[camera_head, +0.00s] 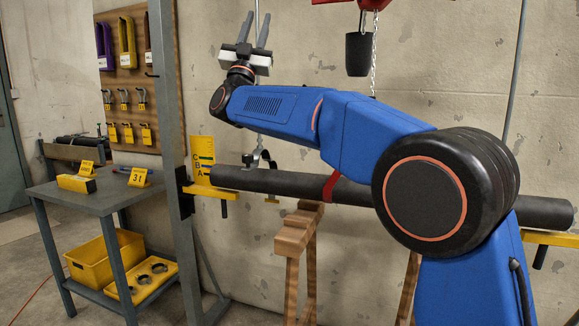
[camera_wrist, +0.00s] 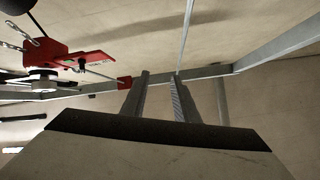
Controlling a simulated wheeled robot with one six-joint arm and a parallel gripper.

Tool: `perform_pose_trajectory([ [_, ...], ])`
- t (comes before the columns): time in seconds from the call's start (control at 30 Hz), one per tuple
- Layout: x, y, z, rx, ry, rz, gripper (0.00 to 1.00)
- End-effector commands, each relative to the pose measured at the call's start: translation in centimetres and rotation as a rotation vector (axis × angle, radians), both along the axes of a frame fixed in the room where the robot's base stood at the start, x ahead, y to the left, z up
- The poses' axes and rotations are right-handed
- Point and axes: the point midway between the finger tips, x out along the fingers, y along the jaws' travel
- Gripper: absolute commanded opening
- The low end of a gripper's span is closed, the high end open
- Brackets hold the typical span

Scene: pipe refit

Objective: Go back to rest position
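My gripper (camera_head: 258,20) is raised at the upper middle of the head view, in front of the concrete wall, with its fingers pointing up. Its two fingers stand apart with nothing between them. The wrist view also shows the open gripper (camera_wrist: 160,78), with empty space between the fingers. My blue arm reaches from the lower right up to the left. It passes in front of a long dark pipe (camera_head: 265,181), hiding part of it. The pipe lies level, with a red band (camera_head: 330,187) around it, and the gripper is well above it.
Yellow brackets (camera_head: 205,190) are at the pipe's ends. A wooden trestle (camera_head: 298,240) stands below it. A grey table (camera_head: 85,195) is at left, beside a metal post (camera_head: 172,120) and a tool board (camera_head: 130,80). A red hoist (camera_wrist: 60,58) and hanging chain (camera_head: 374,55) are overhead.

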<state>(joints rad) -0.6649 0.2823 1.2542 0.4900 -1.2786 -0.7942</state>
Motion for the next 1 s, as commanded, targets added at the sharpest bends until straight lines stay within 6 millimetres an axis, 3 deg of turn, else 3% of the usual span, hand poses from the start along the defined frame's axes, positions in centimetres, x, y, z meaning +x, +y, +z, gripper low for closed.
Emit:
perform_pose_trajectory([
  [0.03, 0.2, -1.4, 0.2, -0.037, 0.035, 0.024, 0.27],
  [0.13, 0.9, -3.1, -0.4, -0.115, 0.122, 0.083, 0.27],
  [0.27, 1.3, -5.4, -2.3, -0.204, 0.250, 0.153, 0.27],
  [0.47, 0.5, -9.4, -7.5, -0.309, 0.477, 0.246, 0.27],
  [0.73, -3.5, -15.8, -18.3, -0.384, 0.835, 0.332, 0.27],
  [1.0, -11.0, -22.5, -31.4, -0.378, 1.215, 0.371, 0.27],
])
